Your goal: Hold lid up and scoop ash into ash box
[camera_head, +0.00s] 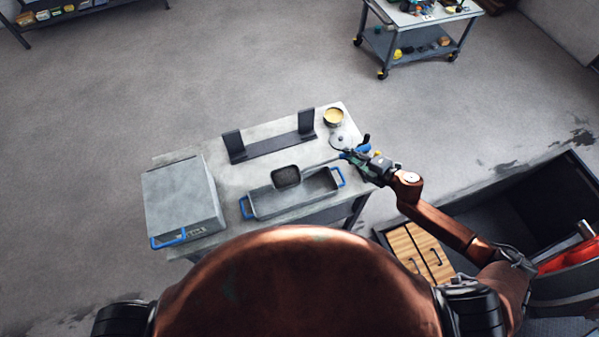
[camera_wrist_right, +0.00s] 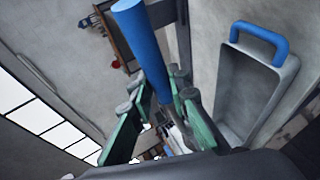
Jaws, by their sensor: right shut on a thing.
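My right gripper (camera_head: 357,154) is shut on the blue handle (camera_wrist_right: 145,50) of a scoop, beyond the right end of the ash box. The scoop's dark pan (camera_head: 286,177) is over the back edge of the open grey ash box (camera_head: 262,207); I cannot tell whether it touches. Its content is too small to make out. The ash box has a blue handle at each end and also shows in the right wrist view (camera_wrist_right: 285,92). A grey box with a flat lid (camera_head: 180,190) stands at the left, seemingly closed, with a blue handle at its front. My left gripper is out of view.
A black bracket with two uprights (camera_head: 270,147) lies behind the ash box. A yellowish bowl (camera_head: 333,117) and a round pale item (camera_head: 346,138) stand at the table's right end. A wheeled cart (camera_head: 415,45) and a shelf are farther off.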

